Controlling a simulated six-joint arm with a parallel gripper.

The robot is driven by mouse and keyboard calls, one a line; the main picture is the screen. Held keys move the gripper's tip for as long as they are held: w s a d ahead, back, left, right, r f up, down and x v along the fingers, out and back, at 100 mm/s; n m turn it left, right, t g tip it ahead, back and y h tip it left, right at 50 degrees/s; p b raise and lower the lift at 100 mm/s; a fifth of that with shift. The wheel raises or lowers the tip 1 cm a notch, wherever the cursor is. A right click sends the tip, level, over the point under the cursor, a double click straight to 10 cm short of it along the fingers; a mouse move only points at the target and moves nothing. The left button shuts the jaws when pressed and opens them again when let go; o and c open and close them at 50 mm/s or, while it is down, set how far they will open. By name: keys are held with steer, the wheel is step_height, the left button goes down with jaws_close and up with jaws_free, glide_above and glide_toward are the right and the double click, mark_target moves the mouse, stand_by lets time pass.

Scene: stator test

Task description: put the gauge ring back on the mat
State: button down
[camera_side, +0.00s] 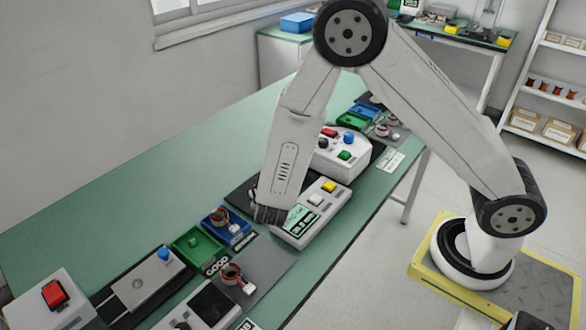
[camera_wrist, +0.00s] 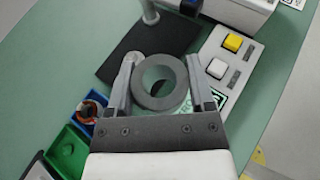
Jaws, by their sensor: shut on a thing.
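The gauge ring (camera_wrist: 160,104), thick and dark grey, is between the two fingers of my gripper (camera_wrist: 163,70) in the wrist view. The fingers are shut on its outer sides, and its hole faces the camera. In the side view my gripper (camera_side: 270,214) is low over the bench beside the white tester, and the ring is hidden there. A dark flat mat or plate (camera_wrist: 118,68) with a grey post lies just beyond the ring; its edge (camera_side: 238,194) shows behind my arm. A grey mat (camera_side: 268,262) with a copper-wound stator on it lies nearer in the side view.
The white tester (camera_side: 314,212) with yellow and white buttons stands close to the right of my gripper. Blue (camera_side: 240,236) and green (camera_side: 197,247) bins stand to the left; the blue one holds a stator. Another white box (camera_side: 338,160) stands behind. The bench's left rear is clear.

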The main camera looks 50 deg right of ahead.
steer(key=s+a+f+n+t+y, duration=0.2)
steer(key=a+f+n+t+y, duration=0.3)
steer(key=a+n+y, duration=0.3)
steer(key=shift+s+a+f, duration=0.2)
steer(key=shift+s+a, duration=0.15)
steer(key=shift+a, duration=0.7)
glide_above(263, 253)
steer(key=shift+f, duration=2.2)
steer(key=shift+f, duration=1.8)
steer(key=shift+f, duration=0.15)
